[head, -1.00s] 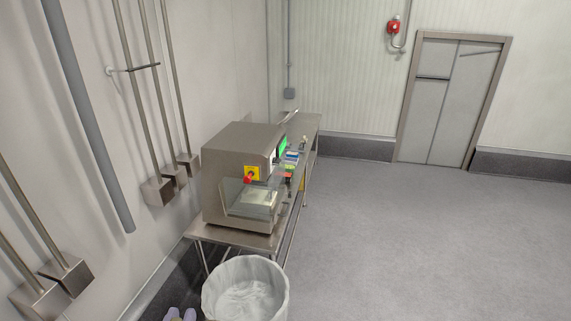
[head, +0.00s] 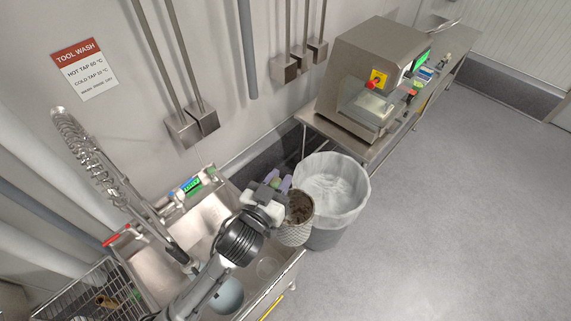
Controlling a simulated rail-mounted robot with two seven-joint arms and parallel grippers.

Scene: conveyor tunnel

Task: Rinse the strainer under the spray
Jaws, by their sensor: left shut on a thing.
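The strainer (head: 295,234) is a pale mesh basket with dark brown residue inside its open top. My left gripper (head: 279,207) is shut on it at its left side and holds it near the sink's right end, beside the bin. The steel sink (head: 202,222) lies at the lower left, partly hidden by my left arm. The spray (head: 88,150) is a coiled-spring tap hose standing over the sink's left part, apart from the strainer. I cannot see any water flowing. My right gripper is out of view.
A bin with a white liner (head: 345,216) stands right of the strainer. A wire rack (head: 88,291) is at the lower left. A grey bowl-like thing (head: 228,294) is at the sink's front. A steel machine (head: 358,62) stands on a bench behind. Open floor lies right.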

